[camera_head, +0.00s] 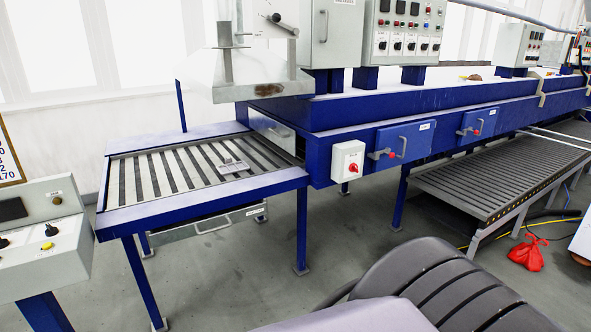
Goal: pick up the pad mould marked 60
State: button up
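A small, flat, light grey piece (233,167) lies on the slatted top of the blue-framed table (200,207), a little right of its middle. It may be a pad mould, but it is too small to read any marking, and I cannot make out a 60. No other thing that looks like a pad mould is clear in the head view. My gripper is not in view.
A control console (45,235) stands at the left. A dark ribbed, seat-like shape (430,285) fills the lower right foreground. A red bag (527,253) lies on the right floor.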

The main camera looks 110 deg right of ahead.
aim_at(230, 167)
jog(key=z, duration=3.45)
jog(key=i+j+u, duration=0.1)
jog(key=i+j, duration=0.15)
jog(key=i, duration=0.3)
jog(key=i+j+u, duration=0.1)
jog(key=i, duration=0.45)
jog(key=i+j+u, duration=0.1)
jog(key=i+j, duration=0.15)
jog(key=i, duration=0.3)
jog(key=i+l+u, duration=0.1)
jog(key=i, duration=0.75)
